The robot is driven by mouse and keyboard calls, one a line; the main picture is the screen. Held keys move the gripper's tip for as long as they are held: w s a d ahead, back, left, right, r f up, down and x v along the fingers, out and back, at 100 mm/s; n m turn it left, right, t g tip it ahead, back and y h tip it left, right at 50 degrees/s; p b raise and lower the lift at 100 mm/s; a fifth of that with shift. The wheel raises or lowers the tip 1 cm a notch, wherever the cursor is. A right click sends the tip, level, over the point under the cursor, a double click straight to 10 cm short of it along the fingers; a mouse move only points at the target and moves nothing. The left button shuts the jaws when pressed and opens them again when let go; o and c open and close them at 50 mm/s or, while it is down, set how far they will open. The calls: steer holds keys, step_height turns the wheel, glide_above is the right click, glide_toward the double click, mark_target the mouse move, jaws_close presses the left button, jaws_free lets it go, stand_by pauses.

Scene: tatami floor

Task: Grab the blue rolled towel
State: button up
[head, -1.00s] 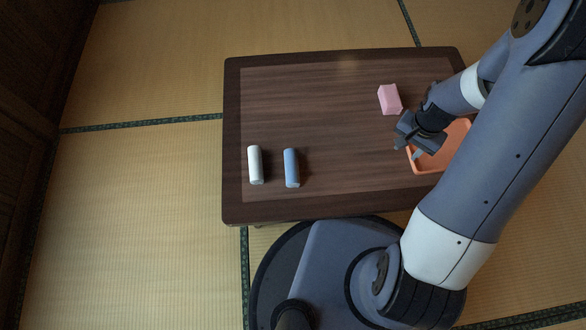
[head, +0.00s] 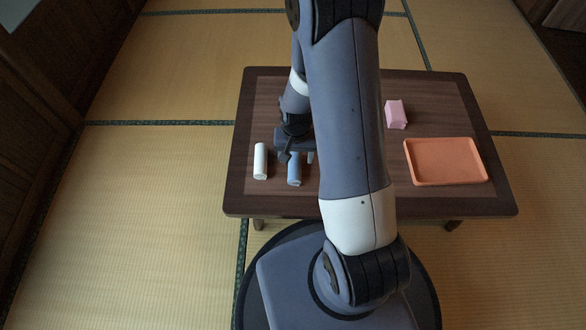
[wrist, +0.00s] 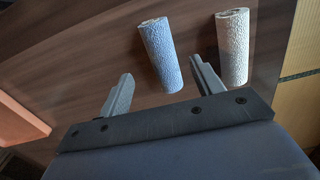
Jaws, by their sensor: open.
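The blue rolled towel (head: 294,172) lies on the low dark wooden table, partly hidden behind my gripper in the head view. In the wrist view the blue rolled towel (wrist: 160,54) lies ahead of the fingertips, between the lines of the two fingers and closer to the right one. My gripper (head: 297,157) is open and empty above the towel; its two fingers also show in the wrist view (wrist: 163,80). Contact with the towel cannot be seen.
A white rolled towel (head: 260,161) lies just left of the blue one, close to one finger in the wrist view (wrist: 232,46). A pink block (head: 396,114) and an orange tray (head: 445,182) stand on the right part of the table (head: 470,102).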

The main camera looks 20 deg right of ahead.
mark_target(295, 165)
steer(key=shift+a+f, duration=0.1)
steer(key=shift+f, duration=0.65)
steer(key=f+b, duration=0.2)
steer(key=f, duration=0.1)
steer(key=f+b, duration=0.1)
steer(key=shift+w+f, duration=0.25)
steer(key=shift+f, duration=0.1)
steer(key=shift+c, duration=0.5)
steer(key=c, duration=1)
steer(key=shift+o, duration=0.2)
steer(key=shift+r, duration=0.15)
